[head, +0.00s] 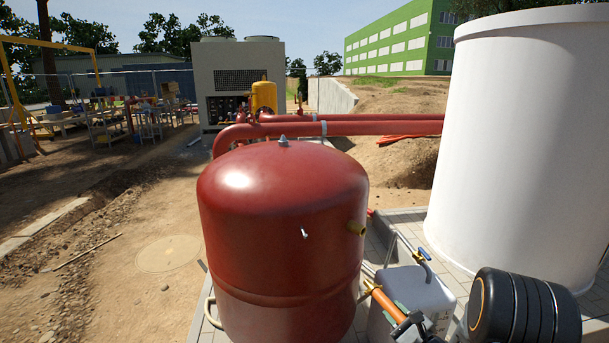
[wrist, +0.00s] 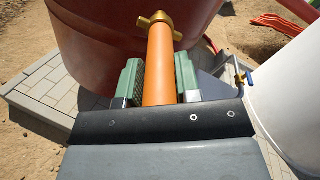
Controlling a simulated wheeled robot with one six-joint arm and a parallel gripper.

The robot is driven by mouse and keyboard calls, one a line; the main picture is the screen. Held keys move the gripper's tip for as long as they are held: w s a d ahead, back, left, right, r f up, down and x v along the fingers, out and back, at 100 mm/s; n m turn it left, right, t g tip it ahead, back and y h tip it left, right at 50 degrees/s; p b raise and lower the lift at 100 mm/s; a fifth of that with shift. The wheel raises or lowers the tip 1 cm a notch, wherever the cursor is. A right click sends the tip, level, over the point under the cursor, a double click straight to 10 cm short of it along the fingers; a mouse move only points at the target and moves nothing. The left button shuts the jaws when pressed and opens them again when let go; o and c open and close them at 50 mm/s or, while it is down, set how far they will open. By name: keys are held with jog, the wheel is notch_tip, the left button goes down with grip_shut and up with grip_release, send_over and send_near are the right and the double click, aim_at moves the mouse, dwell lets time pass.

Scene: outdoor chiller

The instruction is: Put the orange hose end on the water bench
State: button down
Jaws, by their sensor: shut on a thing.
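The orange hose end (wrist: 160,68) is a straight orange tube with a brass winged fitting (wrist: 158,22) at its tip. My gripper (wrist: 158,78) is shut on it, with a green pad on each side. In the head view the orange hose end (head: 385,302) is at lower right, slanting up-left, in front of a pale grey bench-like box (head: 432,297). A tap with a blue handle (head: 424,254) stands over that box. I take this box to be the water bench. The hose and my gripper hide part of its top; I cannot tell whether they touch it.
A tall white tank (head: 520,150) stands at right. Red pipes (head: 370,125) cross behind. Open dirt lies at left.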

jog(key=s+a+f+n+y+p, duration=0.1)
jog(key=s+a+f, duration=0.1)
jog(key=a+f, duration=0.3)
jog(key=shift+a+f+g, duration=0.2)
jog(key=shift+a+g, duration=0.1)
jog(key=shift+a, duration=1)
